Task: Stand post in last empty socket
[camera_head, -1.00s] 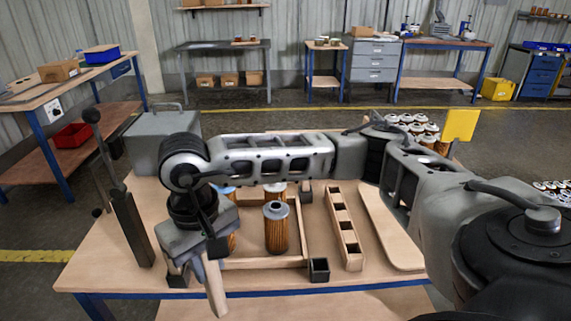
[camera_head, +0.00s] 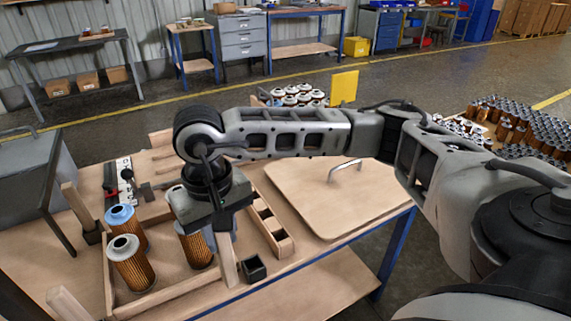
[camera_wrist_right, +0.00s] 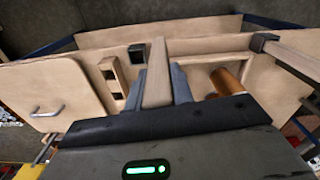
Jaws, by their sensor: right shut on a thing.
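My right gripper (camera_head: 222,228) is shut on a pale wooden post (camera_head: 229,265), which points downward over the front part of the table. The post (camera_wrist_right: 157,75) also shows between the fingers in the right wrist view. A small black square socket (camera_head: 254,268) with an open, dark top is on the table, just right of the post's lower end; the socket also shows in the right wrist view (camera_wrist_right: 137,53). The post is outside this socket. Another wooden post (camera_head: 75,203) stands in a black socket at the tray's left. My left gripper is not in view.
A wooden tray (camera_head: 180,294) holds several pleated filter cartridges (camera_head: 131,262). A slotted wooden rack (camera_head: 272,228) and a flat board with a metal handle (camera_head: 345,172) lie to the right. A wooden post top (camera_head: 66,303) rises at the near left. A grey box (camera_head: 25,180) is at far left.

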